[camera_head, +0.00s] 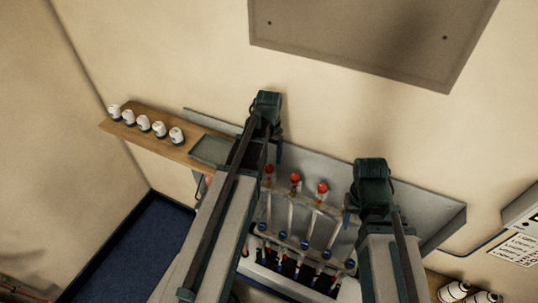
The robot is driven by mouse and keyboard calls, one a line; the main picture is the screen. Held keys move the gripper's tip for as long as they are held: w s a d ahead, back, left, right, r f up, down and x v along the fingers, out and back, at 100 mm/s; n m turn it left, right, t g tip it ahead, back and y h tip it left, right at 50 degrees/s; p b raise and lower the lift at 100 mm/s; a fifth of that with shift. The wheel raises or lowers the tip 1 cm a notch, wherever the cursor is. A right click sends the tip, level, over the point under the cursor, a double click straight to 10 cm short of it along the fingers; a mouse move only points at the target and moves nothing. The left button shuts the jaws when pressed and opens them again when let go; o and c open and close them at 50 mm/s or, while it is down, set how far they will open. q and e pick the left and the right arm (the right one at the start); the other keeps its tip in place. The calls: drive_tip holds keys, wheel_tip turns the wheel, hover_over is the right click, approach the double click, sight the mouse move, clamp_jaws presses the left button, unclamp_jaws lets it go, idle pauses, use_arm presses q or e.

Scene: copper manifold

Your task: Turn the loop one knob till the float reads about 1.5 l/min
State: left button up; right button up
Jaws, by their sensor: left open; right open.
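The copper manifold (300,215) sits in a grey wall cabinet, with clear flow tubes between its bars. Three red-topped knobs (295,178) show along its upper bar, and several blue caps (304,245) line the lower bar. I cannot tell which knob is loop one, as my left arm hides the manifold's left end. The floats and their scales are too small to read. My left gripper (271,150) is open, just above the leftmost visible red knob; contact cannot be told. My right gripper (352,208) is open at the manifold's right side, partly hidden by its own arm.
A wooden shelf (150,143) at left carries several white actuator heads (144,123) and a grey-green tray (209,150). A grey panel (360,40) is on the wall above.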

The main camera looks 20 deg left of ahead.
sight(269, 167)
use_arm(q)
wheel_tip(269, 167, up, 8)
drive_tip(key=p, duration=0.7)
drive_tip(key=shift+r, duration=0.25)
use_arm(e)
wheel_tip(269, 167, up, 8)
drive_tip(key=shift+r, duration=0.25)
use_arm(q)
drive_tip(key=shift+f, duration=0.1)
drive_tip(key=s+d+f+m+b, duration=0.2)
drive_tip(key=s+d+f+b, duration=0.5)
drive_tip(key=d+f+b, duration=0.2)
drive_tip(key=s+d+f+m+y+b, duration=0.1)
drive_tip(key=s+d+f+m+b, duration=0.1)
drive_tip(key=s+d+f+b, duration=0.4)
drive_tip(key=d+f+b, duration=0.3)
drive_tip(key=d, duration=0.2)
drive_tip(key=shift+s, duration=0.35)
use_arm(e)
wheel_tip(269, 167, down, 18)
drive_tip(key=shift+f, duration=0.25)
use_arm(q)
drive_tip(key=shift+d+f, duration=0.1)
